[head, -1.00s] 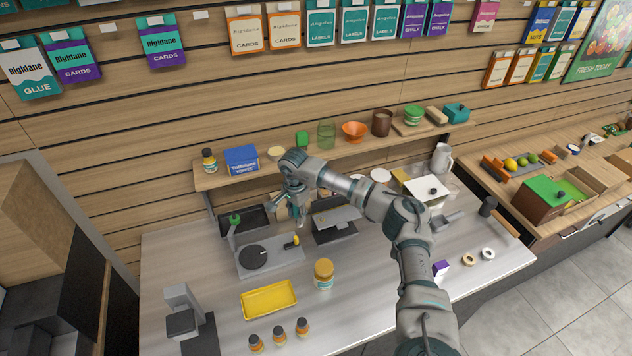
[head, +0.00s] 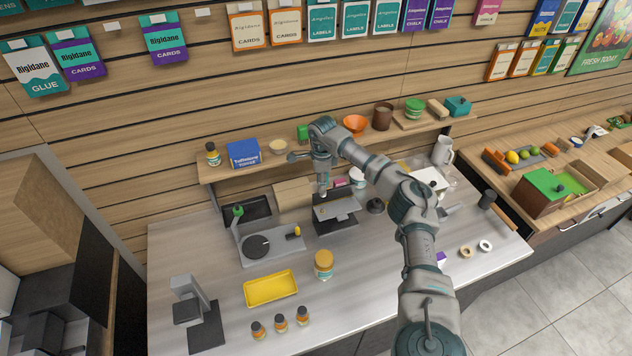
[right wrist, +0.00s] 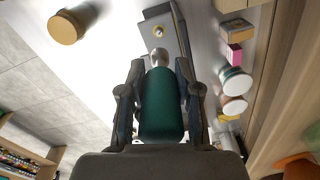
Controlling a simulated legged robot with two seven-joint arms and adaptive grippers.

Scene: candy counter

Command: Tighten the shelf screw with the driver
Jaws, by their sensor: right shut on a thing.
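My right gripper (head: 322,188) points down in front of the wall shelf, above or beside a dark stand with a grey top (head: 335,210). In the right wrist view, my right gripper (right wrist: 160,100) is shut on a thick dark-green handle (right wrist: 162,112) with a rounded metal part at its far end, which looks like the driver. The driver cannot be made out in the head view. The wooden shelf (head: 225,173) runs along the slatted wall. My left gripper is not in view.
The counter holds a yellow tray (head: 271,288), an amber jar (head: 324,265), several small bottles (head: 280,324) and a grey device with a black disc (head: 257,246). A white jug (head: 442,151) stands at the right. The counter's front middle is clear.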

